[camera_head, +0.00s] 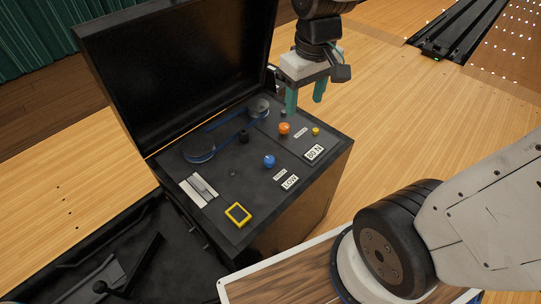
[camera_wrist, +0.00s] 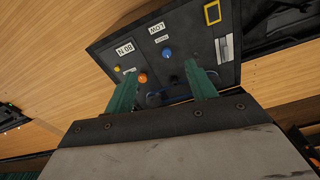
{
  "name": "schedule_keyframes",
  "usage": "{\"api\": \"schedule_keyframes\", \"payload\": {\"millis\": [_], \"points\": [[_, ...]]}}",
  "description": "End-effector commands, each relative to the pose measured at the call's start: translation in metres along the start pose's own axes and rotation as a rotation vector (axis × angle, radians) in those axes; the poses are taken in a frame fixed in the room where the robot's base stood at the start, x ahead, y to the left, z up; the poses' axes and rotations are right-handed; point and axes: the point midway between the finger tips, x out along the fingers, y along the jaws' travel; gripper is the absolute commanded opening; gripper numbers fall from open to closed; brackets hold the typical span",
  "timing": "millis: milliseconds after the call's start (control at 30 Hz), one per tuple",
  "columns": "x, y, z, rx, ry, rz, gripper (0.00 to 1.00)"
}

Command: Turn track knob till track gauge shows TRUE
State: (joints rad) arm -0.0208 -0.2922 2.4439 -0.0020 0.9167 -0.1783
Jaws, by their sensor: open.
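The open machine box (camera_head: 262,215) has a dark panel with a blue knob (camera_head: 269,160) beside a white gauge plate (camera_head: 290,182) reading LOW. An orange knob (camera_head: 284,128) sits beside a plate (camera_head: 314,152) reading 80 N. The small labels by the knobs are too small to read, so I cannot tell which is the track knob. My gripper (camera_head: 306,96) is open and empty, its teal fingers pointing down above the panel's far right edge, near the orange knob. In the wrist view the blue knob (camera_wrist: 168,54) and orange knob (camera_wrist: 142,78) show between the fingers.
Two belt pulleys (camera_head: 198,148) joined by a blue belt, a small yellow knob (camera_head: 315,132), a grey switch (camera_head: 199,189) and a yellow-framed square (camera_head: 238,215) share the panel. The raised black lid (camera_head: 180,70) stands behind it. Wooden floor (camera_head: 430,120) is clear to the right.

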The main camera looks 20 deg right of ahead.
Motion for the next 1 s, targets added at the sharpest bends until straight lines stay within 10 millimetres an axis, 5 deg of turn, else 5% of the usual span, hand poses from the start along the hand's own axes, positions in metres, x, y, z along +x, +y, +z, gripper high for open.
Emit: {"api": "schedule_keyframes", "payload": {"millis": [300, 533, 1000], "points": [[0.127, 0.003, -0.084, -0.188, -0.048, -0.015, 0.56], [0.219, 0.0, -0.11, -0.297, -0.065, -0.024, 0.56], [0.292, -0.003, -0.113, -0.351, -0.072, -0.028, 0.56]]}}
